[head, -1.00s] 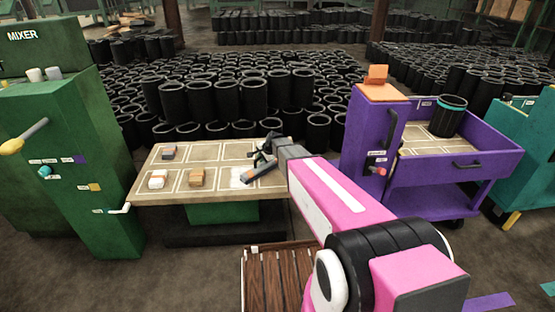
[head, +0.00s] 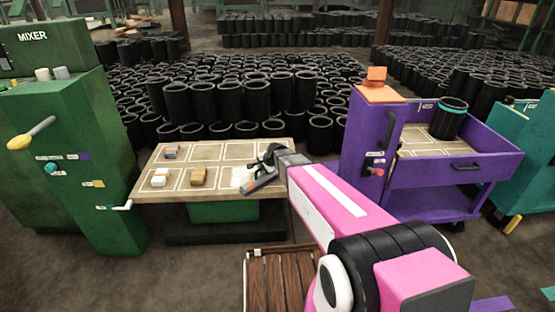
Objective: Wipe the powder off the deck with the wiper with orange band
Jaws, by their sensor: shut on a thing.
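The deck (head: 222,187) is a tan tabletop with pale outlined rectangles on a green base. White powder (head: 239,176) lies in a near-right rectangle. My gripper (head: 264,164) is over the deck's right side, shut on a dark grey wiper (head: 260,184). The wiper is tilted low beside the powder, near the front edge; I cannot tell whether it touches the deck. Its band is too small or hidden to make out.
On the deck lie an orange-brown block (head: 198,177), a white block with orange (head: 160,178) and a small grey-orange block (head: 172,152). A green mixer cabinet (head: 75,150) stands left, a purple cart (head: 440,180) right. Black sleeves (head: 202,103) stand behind.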

